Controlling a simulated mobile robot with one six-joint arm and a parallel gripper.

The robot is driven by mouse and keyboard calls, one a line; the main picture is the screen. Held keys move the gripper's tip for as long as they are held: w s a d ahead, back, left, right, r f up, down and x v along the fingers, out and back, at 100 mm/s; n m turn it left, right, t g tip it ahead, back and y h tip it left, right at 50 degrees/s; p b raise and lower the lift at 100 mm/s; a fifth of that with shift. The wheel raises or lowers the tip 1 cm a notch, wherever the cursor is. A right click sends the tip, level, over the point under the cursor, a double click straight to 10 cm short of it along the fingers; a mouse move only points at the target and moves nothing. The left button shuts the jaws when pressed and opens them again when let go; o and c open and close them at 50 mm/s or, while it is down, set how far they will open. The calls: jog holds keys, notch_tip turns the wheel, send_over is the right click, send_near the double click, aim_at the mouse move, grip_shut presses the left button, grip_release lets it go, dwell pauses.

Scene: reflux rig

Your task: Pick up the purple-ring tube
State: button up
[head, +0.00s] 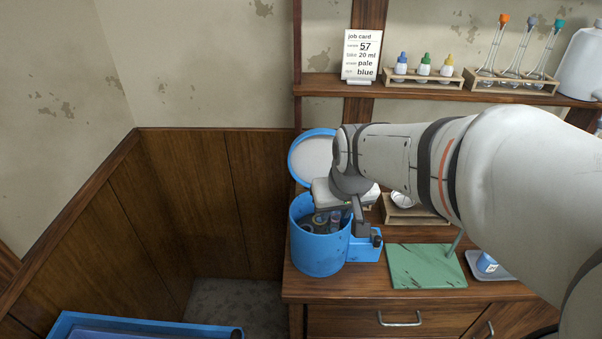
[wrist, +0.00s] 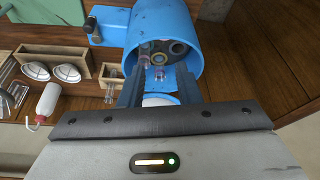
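A blue round vessel (head: 318,255) stands on the bench with its lid (head: 312,160) raised behind it. Small tubes and ringed round parts show inside it. In the wrist view, a clear tube with a pinkish-purple tint (wrist: 159,74) shows inside the blue vessel (wrist: 165,25), near its rim; it looks like the purple-ring tube, but the ring is too small to be sure. My gripper (wrist: 159,88) is open, its two dark fingers apart and pointing at the vessel's mouth. In the head view my gripper (head: 350,215) hangs over the vessel's right side, partly hiding the inside.
A blue box with a dark knob (head: 364,247) adjoins the vessel. A green mat (head: 427,266) lies to its right, with a wooden tray (head: 414,217) behind. A shelf above holds bottles (head: 424,64), flasks (head: 513,70) and a job card (head: 361,55). A wooden wall panel borders the left.

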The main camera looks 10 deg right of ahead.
jog(key=b, duration=0.1)
send_near(320, 220)
jog(key=w, duration=0.1)
jog(key=w+p+x, duration=0.1)
jog(key=x, duration=0.6)
jog(key=shift+t+p, duration=0.3)
jog(key=shift+c, duration=0.5)
jog(key=c, duration=0.5)
